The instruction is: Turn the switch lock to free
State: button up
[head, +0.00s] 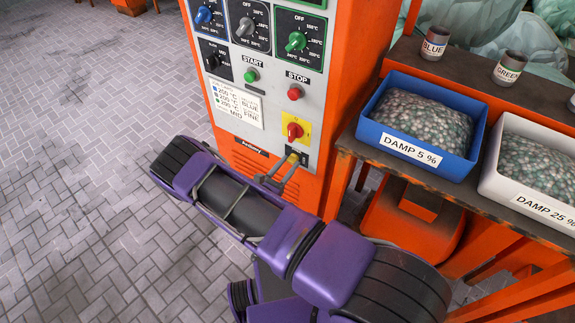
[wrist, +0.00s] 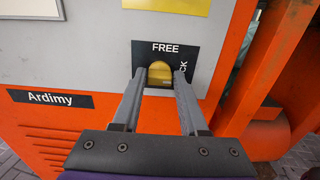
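The switch lock is a small yellow knob (wrist: 160,74) on a black plate (wrist: 189,51), low on the grey panel of the orange machine. FREE is printed above the knob. A sideways label at its right shows only "CK"; the rest is hidden behind a finger. Which label the knob points to is hard to tell. My gripper (wrist: 159,88) is open, with one finger on each side of the knob and small gaps seeming to show. In the head view, my gripper (head: 279,174) reaches the panel's lower right, at the black plate (head: 303,157).
A red knob on a yellow plate (head: 306,126) sits just above. The red STOP button (head: 295,92) and green START button (head: 251,75) are higher. At right, a table holds a blue bin (head: 373,107) and a white bin (head: 490,183). The floor at left is clear.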

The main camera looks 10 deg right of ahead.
grip_shut()
jog(key=shift+f+n+b, duration=0.1)
jog(key=shift+n+b, duration=0.2)
jog(key=shift+n, duration=0.1)
jog(key=n+b, duration=0.2)
jog(key=n, duration=0.1)
jog(key=shift+a+f+n, duration=0.1)
jog(key=shift+n, duration=0.3)
jog(key=n+b, duration=0.1)
jog(key=n, duration=0.3)
jog(key=n+b, duration=0.1)
jog(key=n, duration=0.3)
jog(key=shift+n, duration=0.4)
jog(key=n, duration=0.4)
jog(key=shift+f+b, duration=0.1)
jog(key=shift+b, duration=0.25)
jog(key=shift+n, duration=0.4)
